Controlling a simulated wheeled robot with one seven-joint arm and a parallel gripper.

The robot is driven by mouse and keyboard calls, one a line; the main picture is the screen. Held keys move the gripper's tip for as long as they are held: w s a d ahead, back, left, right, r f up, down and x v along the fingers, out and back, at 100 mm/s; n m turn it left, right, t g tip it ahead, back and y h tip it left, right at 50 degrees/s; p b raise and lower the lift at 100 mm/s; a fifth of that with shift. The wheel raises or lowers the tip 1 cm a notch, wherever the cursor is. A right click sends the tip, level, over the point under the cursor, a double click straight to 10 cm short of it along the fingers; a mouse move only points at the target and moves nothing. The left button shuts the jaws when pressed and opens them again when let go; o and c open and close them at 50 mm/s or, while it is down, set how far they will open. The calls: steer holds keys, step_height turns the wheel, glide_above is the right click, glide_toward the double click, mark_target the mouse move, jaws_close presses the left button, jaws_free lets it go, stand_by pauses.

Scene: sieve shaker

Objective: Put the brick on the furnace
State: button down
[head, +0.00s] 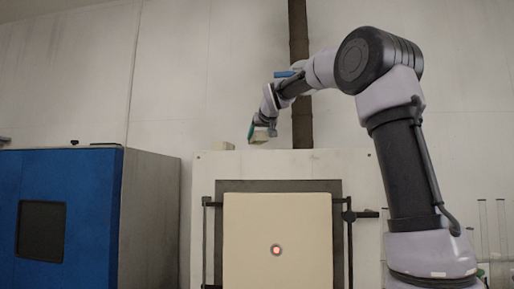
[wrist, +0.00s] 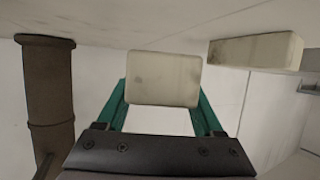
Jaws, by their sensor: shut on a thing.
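My gripper (head: 255,128) is shut on a pale, worn brick (head: 259,136), low over the top of the white furnace (head: 362,170). In the wrist view the held brick (wrist: 163,78) sits between the green fingers of my gripper (wrist: 163,92). In the head view the brick's underside is very close to the furnace's top edge; I cannot tell whether it touches. The furnace has a cream door (head: 250,225) with a glowing red peephole.
A second pale brick (head: 227,146) lies on the furnace top left of the held one; it also shows in the wrist view (wrist: 255,50). A brown pipe (head: 300,60) rises behind. A blue-fronted cabinet (head: 90,210) stands left, glass tubes (head: 484,222) at right.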

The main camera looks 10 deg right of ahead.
mark_target(259, 142)
steer(key=shift+s+f, duration=0.1)
steer(key=shift+f, duration=1.8)
jaws_free()
steer(key=shift+f, duration=0.15)
steer(key=shift+s+r, duration=0.25)
steer(key=shift+r, duration=0.05)
steer(key=v, duration=1.1)
steer(key=shift+s, duration=0.25)
